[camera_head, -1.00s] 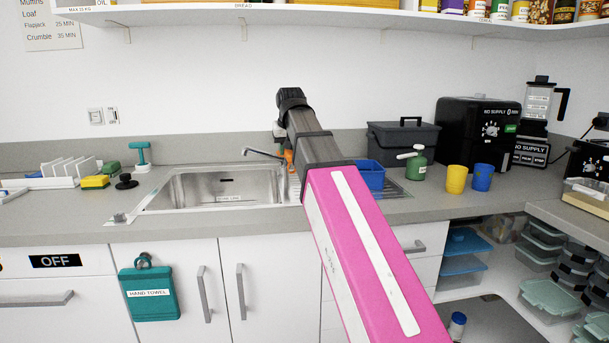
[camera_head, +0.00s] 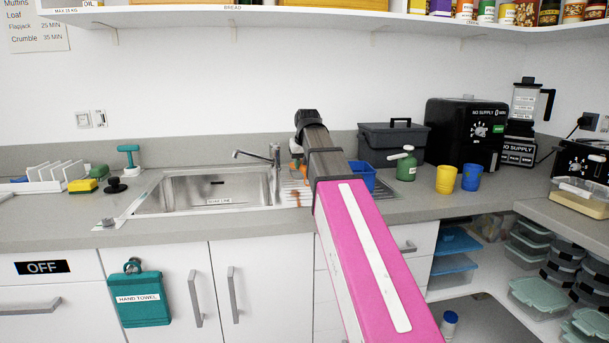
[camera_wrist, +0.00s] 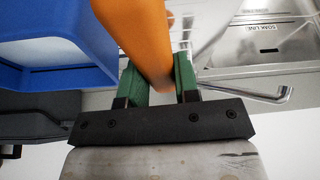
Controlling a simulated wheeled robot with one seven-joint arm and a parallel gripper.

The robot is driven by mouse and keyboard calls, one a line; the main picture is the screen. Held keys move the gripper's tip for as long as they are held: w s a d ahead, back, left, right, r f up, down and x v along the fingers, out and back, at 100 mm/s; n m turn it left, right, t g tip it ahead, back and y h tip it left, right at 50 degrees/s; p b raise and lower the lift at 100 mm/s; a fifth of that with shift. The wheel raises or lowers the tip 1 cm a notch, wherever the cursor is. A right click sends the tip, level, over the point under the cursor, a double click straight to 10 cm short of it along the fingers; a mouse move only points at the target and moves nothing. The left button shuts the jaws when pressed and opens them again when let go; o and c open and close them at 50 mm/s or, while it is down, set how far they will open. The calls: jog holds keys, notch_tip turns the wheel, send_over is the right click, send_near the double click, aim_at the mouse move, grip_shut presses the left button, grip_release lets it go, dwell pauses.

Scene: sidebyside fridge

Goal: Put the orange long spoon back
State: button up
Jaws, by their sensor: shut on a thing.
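The orange long spoon (camera_wrist: 138,30) is between the green fingers of my gripper (camera_wrist: 160,76) in the wrist view, and the gripper is shut on it. Only a broad orange part shows there; its far end runs out of the top of the picture. In the head view a small orange patch (camera_head: 298,165) shows beside my arm, over the drainer right of the sink. My arm hides most of the gripper there. A blue container (camera_wrist: 50,50) is close on the left in the wrist view; it also shows behind my arm in the head view (camera_head: 363,176).
The steel sink (camera_head: 205,190) and its tap (camera_head: 255,155) are left of my arm. A dark grey box (camera_head: 393,138), a green bottle (camera_head: 406,168), a yellow cup (camera_head: 446,180) and a blue cup (camera_head: 471,178) stand to the right. A shelf (camera_head: 300,14) hangs above.

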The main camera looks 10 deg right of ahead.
jog(key=shift+w+d+f, duration=0.3)
jog(key=shift+d+f, duration=0.1)
jog(key=shift+d, duration=0.1)
jog(key=shift+f, duration=1.75)
jog(key=o, duration=1)
jog(key=shift+f, duration=0.1)
jog(key=shift+c, duration=0.2)
jog(key=shift+f, duration=0.1)
jog(key=v, duration=1.1)
